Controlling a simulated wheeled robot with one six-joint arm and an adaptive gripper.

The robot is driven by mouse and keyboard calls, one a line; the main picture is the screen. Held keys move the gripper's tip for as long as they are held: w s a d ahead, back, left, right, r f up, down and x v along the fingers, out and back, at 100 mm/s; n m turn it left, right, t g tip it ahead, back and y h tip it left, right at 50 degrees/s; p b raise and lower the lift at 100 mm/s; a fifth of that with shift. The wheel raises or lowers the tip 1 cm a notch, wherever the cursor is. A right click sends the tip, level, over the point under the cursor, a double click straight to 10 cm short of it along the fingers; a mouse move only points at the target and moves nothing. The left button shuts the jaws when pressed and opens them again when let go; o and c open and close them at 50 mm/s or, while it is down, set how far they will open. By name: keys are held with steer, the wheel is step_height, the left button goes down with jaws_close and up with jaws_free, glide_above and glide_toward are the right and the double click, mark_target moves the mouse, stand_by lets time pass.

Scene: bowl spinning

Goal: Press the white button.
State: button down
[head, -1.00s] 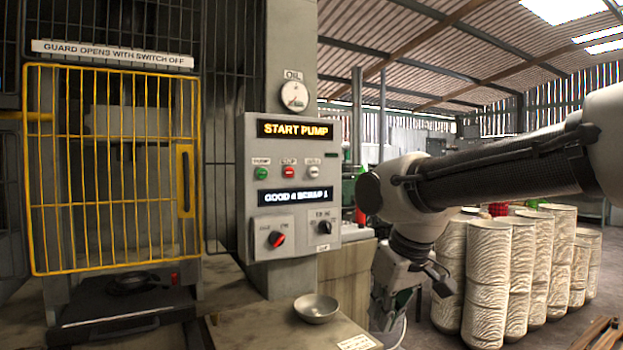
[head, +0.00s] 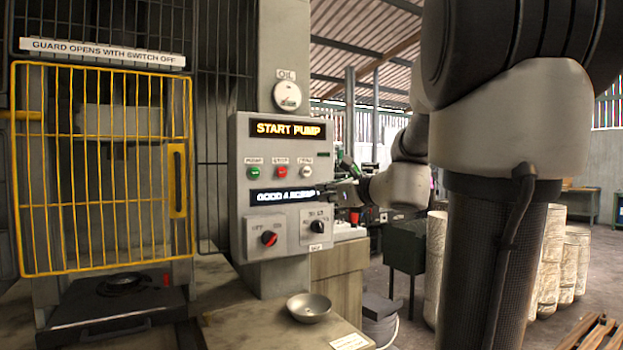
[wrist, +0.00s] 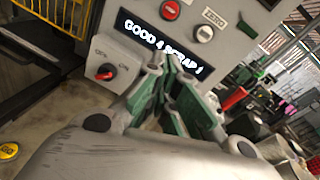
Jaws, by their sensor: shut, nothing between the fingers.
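The white button (head: 305,171) is on the grey control panel (head: 240,215), at the right end of a row with a green and a red button. In the wrist view the white button (wrist: 205,33) sits under a small label, just beyond my fingertips and to their right. My gripper (wrist: 172,68) is shut and empty, with its fingertips in front of the lower display. In the head view my gripper (head: 328,188) is at the panel's right edge, below the white button. I see a small gap in the picture between fingertips and button; contact is not visible.
The green button (head: 253,172), red button (head: 281,171) and two rotary switches are close by on the panel. A metal bowl (head: 309,307) stands on the ledge below. A yellow guard (head: 105,170) closes the left side.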

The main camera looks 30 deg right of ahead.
mark_target(307, 176)
steer(key=d+r+m, duration=0.1)
steer(key=w+d+r+m+t+h, duration=0.1)
steer(key=d, duration=0.1)
steer(key=d+r+m+h, duration=0.1)
steer(key=m, duration=0.1)
steer(key=shift+w+d, duration=0.3)
steer(key=shift+d, duration=0.1)
steer(key=w, duration=1.4)
steer(key=shift+a, duration=0.3)
